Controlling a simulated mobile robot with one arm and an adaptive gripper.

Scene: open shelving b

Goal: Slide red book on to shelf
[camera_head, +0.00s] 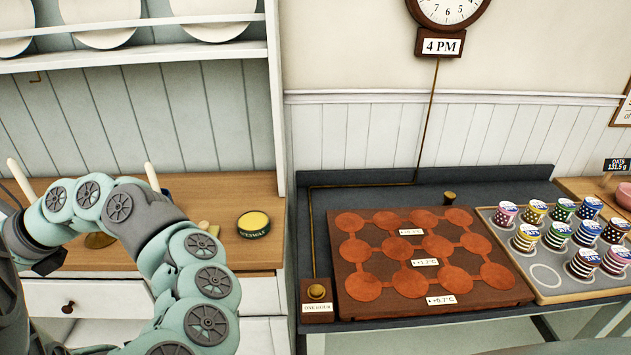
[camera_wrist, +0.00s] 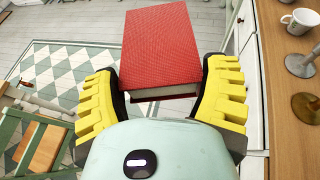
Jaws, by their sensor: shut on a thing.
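The red book (camera_wrist: 160,48) is in the wrist view, with its red cover facing the camera and its page edge towards my gripper. My gripper (camera_wrist: 163,95) has its yellow ridged fingers on either side of the book's near end and is shut on it. The book is held in the air above the floor. In the head view my arm shows at the lower left, but the gripper and the book are out of that picture. A white shelf (camera_head: 140,52) with plates on it shows at the upper left of the head view; I cannot tell whether it is the task's shelf.
A wooden counter (camera_wrist: 288,125) runs along the right of the wrist view, with a white mug (camera_wrist: 301,20) on it. A green chair (camera_wrist: 35,145) stands at the left. In the head view, a beeswax tin (camera_head: 254,224) and a copper-disc board (camera_head: 420,262) sit on the worktops.

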